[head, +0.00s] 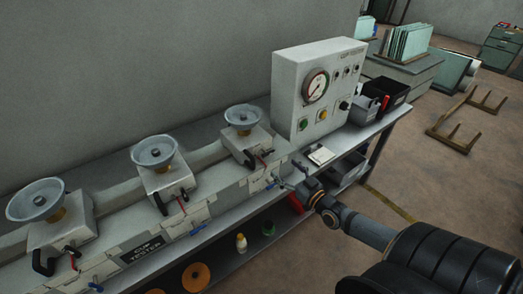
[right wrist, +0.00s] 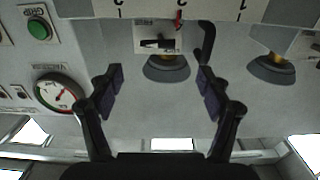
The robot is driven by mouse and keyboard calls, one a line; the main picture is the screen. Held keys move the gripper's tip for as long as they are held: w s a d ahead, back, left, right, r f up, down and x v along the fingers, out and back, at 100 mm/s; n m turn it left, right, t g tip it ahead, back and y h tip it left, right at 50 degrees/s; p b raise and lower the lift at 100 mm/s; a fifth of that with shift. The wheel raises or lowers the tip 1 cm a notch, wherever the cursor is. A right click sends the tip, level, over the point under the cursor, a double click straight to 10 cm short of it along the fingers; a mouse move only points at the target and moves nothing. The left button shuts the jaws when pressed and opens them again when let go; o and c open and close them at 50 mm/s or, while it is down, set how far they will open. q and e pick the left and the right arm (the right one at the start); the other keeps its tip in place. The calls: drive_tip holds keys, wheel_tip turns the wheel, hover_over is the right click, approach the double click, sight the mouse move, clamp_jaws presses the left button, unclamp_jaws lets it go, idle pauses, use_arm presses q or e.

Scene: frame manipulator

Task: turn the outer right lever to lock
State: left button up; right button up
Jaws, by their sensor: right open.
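A long white cup tester bench runs along the wall in the head view, with three cup stations. The right-end station (head: 246,143) has a dark lever (head: 248,160) and a red-tipped lever at its front; blue handles sit lower on the front. In the right wrist view, which looks upside down, a small black lever (right wrist: 158,43) on a pale plate shows beyond the fingertips. A red lever (right wrist: 179,20) and a curved black handle (right wrist: 207,42) are beside it. My right gripper (head: 294,184) is in front of the bench's right end, open and empty (right wrist: 160,91). My left gripper is out of view.
A white control box (head: 318,85) with a gauge stands right of the stations. Black bins (head: 385,94) sit at the bench's right end. A lower shelf (head: 225,255) holds orange discs and small bottles. The floor at right is mostly open.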

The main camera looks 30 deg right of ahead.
sight(268, 152)
drive_tip(key=w+b, duration=0.2)
drive_tip(key=w, duration=0.1)
drive_tip(key=w+b, duration=0.2)
drive_tip(key=w, duration=0.1)
drive_tip(key=w+b, duration=0.2)
drive_tip(key=w, duration=0.2)
drive_tip(key=shift+w+a+f, duration=0.1)
drive_tip(key=shift+a+f, duration=0.2)
drive_tip(key=shift+f, duration=0.05)
drive_tip(key=shift+w+r, duration=0.15)
drive_tip(key=shift+w, duration=0.15)
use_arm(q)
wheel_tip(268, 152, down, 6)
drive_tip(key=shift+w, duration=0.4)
use_arm(e)
drive_tip(key=c, duration=1.2)
